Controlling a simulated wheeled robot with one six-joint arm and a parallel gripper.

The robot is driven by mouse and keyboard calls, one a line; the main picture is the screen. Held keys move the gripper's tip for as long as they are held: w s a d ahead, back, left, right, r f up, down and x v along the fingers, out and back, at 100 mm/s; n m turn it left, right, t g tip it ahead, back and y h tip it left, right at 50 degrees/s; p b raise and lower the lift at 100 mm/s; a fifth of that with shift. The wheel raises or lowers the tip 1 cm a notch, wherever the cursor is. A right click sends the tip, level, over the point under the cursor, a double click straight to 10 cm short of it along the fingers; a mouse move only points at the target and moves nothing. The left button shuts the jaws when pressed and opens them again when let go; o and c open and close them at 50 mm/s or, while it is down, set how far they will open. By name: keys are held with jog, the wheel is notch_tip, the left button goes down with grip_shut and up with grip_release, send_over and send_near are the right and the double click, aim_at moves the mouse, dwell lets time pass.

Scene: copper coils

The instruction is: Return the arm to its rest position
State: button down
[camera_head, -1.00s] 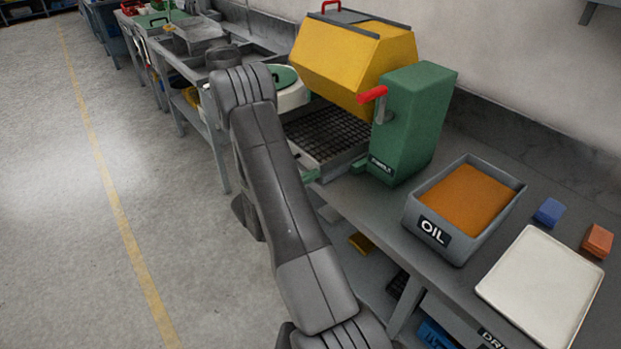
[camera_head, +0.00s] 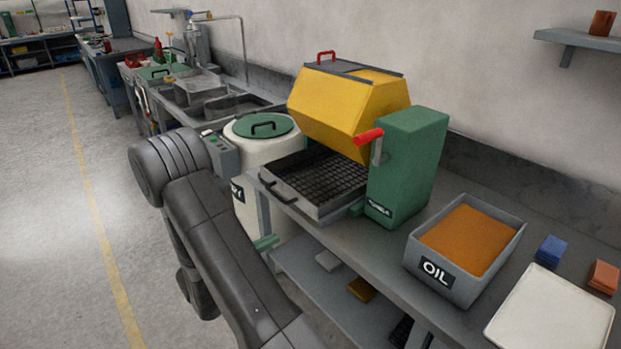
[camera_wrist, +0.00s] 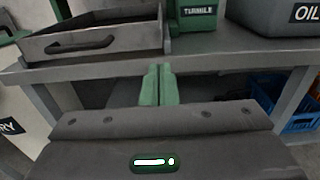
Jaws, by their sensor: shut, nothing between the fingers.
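My arm (camera_head: 215,235) rises from the bottom of the head view and bends at a rounded joint on the left. My gripper shows in the wrist view as two green fingers (camera_wrist: 159,86) side by side, shut with nothing between them. In that view the fingers sit in front of the bench's front edge, below a dark tray with a handle (camera_wrist: 95,40). In the head view a green finger-like part (camera_head: 266,243) shows beside the arm, by the bench front; most of the gripper is hidden behind my arm.
The bench (camera_head: 375,250) holds a yellow tumbler drum (camera_head: 335,105), its green housing (camera_head: 408,165), an oil bin (camera_head: 440,275) and a white tray (camera_head: 550,315). A white drum with a green lid (camera_head: 262,128) stands left of the tray. The floor at the left (camera_head: 45,230) is clear.

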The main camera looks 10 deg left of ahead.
aim_at(318, 215)
jog(key=p+x, duration=0.3)
jog(key=x, duration=1.1)
jog(key=shift+d, duration=0.1)
dwell(0.3)
